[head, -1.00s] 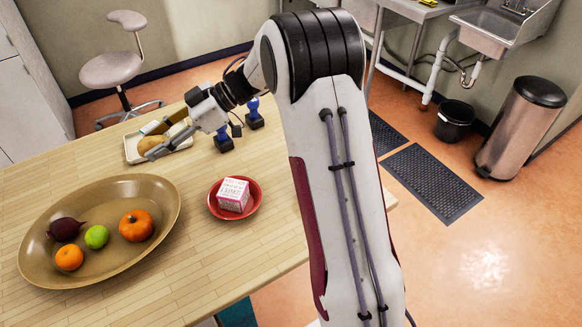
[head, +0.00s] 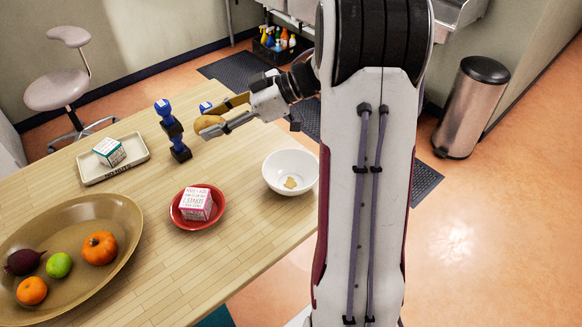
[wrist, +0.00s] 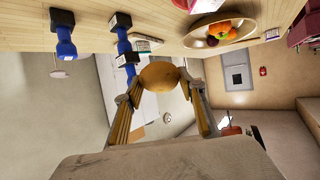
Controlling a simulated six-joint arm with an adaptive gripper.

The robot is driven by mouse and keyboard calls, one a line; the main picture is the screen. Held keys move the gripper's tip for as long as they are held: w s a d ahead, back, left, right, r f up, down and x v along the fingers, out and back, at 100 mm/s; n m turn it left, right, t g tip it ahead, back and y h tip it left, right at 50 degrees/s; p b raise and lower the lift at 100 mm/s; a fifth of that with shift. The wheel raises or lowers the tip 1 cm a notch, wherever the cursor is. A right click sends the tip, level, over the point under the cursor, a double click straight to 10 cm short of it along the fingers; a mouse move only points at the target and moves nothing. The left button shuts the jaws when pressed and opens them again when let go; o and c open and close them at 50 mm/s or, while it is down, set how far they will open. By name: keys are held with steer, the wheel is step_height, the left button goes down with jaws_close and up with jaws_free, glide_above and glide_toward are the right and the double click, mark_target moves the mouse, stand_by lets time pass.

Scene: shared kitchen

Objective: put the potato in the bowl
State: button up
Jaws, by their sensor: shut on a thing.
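The potato (head: 208,124) is brown and round. My gripper (head: 224,116) is shut on it and holds it above the table, in front of the blue and black dumbbells. The wrist view also shows the potato (wrist: 158,75) between the two fingertips. A white bowl (head: 305,164) stands on the table near its right edge, in front of my gripper and to its right. A small tan piece lies inside the bowl; I cannot tell what it is. The potato is apart from the bowl.
A red dish (head: 180,216) with a printed cube is left of the bowl. A large tan platter (head: 112,262) holds several fruits and vegetables. A white tray (head: 95,174) with a cube is at the back left. Upright dumbbells (head: 174,130) stand near the potato.

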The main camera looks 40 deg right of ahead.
steer(key=s+d+r+m+t+h, duration=0.1)
steer(key=s+d+m+t+h, duration=0.2)
steer(key=s+d, duration=0.8)
steer(key=shift+s+d+r+m, duration=0.2)
steer(key=shift+m, duration=0.2)
glide_toward(268, 159)
steer(key=shift+w+a+r, duration=0.5)
steer(key=shift+w+r, duration=0.3)
steer(key=shift+w+a+r, duration=0.5)
steer(key=shift+w+r, duration=0.3)
steer(key=shift+f, duration=1.85)
steer(key=shift+f, duration=0.6)
